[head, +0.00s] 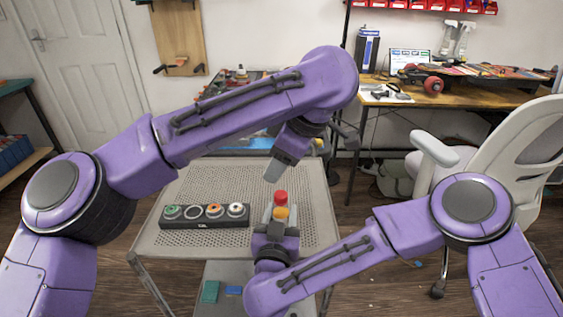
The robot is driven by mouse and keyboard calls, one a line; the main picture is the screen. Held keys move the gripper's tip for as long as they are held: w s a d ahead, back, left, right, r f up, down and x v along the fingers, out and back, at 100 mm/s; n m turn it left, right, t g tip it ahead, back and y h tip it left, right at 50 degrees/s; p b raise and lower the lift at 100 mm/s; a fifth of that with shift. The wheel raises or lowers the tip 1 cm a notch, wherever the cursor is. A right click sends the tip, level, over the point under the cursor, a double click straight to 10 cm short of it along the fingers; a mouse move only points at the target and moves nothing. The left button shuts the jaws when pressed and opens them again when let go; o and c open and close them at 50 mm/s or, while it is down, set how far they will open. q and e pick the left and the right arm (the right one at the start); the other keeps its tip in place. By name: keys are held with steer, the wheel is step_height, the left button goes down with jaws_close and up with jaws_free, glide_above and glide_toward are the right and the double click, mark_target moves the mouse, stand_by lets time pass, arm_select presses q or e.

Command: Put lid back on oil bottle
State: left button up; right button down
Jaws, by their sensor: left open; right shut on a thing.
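The oil bottle (281,213) shows as a small yellow-orange body above the perforated table, between the fingers of my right gripper (278,229), which is shut on it. A red piece (280,197), which looks like the lid, sits at the top of the bottle, upright. Whether it is seated firmly I cannot tell. The lower part of the bottle is hidden by the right gripper. My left gripper (299,158) is open and empty, above the red piece and apart from it. Its arm reaches over from the left.
A grey perforated table (185,238) stands in front of me. A black holder (205,222) with several coloured round parts lies on its left side. Behind are a workbench (375,103) and an office chair (505,165) at right. The table's right side is mostly free.

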steer(key=shift+d, duration=0.1)
steer(key=shift+w, duration=0.1)
arm_select(q)
steer(key=m+g+h, duration=0.1)
steer(key=m, duration=0.6)
steer(key=m+g+h, duration=0.1)
steer(key=m, duration=0.7)
steer(key=w+m+g+h, duration=0.1)
steer(key=m+h, duration=0.1)
steer(key=m, duration=0.6)
steer(key=shift+w+a, duration=0.1)
steer(key=shift+a, duration=0.1)
steer(key=n, duration=0.4)
steer(key=shift+d, duration=0.35)
